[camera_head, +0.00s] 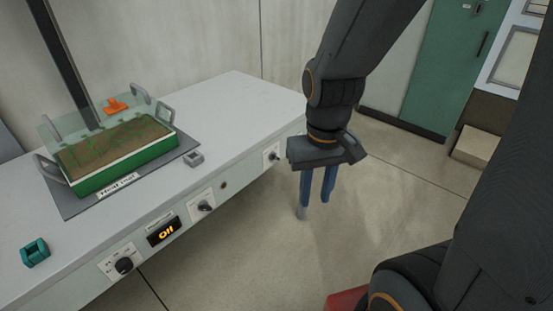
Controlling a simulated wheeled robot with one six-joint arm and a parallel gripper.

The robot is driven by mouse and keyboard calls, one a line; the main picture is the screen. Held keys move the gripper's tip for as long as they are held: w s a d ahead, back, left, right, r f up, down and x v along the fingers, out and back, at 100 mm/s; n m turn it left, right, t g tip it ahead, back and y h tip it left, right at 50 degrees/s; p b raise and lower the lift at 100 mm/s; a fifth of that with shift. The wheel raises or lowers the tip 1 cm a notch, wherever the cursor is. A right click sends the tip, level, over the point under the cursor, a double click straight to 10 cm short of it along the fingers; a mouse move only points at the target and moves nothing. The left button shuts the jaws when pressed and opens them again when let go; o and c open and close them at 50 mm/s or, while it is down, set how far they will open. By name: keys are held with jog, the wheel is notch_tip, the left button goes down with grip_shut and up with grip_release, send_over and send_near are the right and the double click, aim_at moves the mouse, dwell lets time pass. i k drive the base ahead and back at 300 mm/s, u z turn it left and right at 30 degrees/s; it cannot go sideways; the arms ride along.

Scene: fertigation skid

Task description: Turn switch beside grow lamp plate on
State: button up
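Several controls sit along the bench's front panel: a large black knob (124,265) at left, a smaller dark knob (205,206) on a white plate in the middle, and another small dark knob (273,156) on a pale plate at the right. Their lettering is too small to read, so I cannot tell which is beside the grow lamp plate or how it is set. My gripper (315,207) points down over the floor, just right of the right-hand knob and apart from it in the picture. Its two blue-grey fingers stand apart with nothing visible between them.
A green tray (125,165) of soil and seedlings with a clear cover stands on a mat labelled like "Heat mat" (115,188). An orange-lit display (165,231) is on the panel. A teal piece (35,252) and grey block (194,159) lie on the bench.

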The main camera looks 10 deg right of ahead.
aim_at(272, 156)
jog(key=z, duration=0.5)
jog(key=k, duration=1.15)
jog(key=z, duration=0.25)
jog(key=i, duration=0.7)
jog(key=z, duration=0.35)
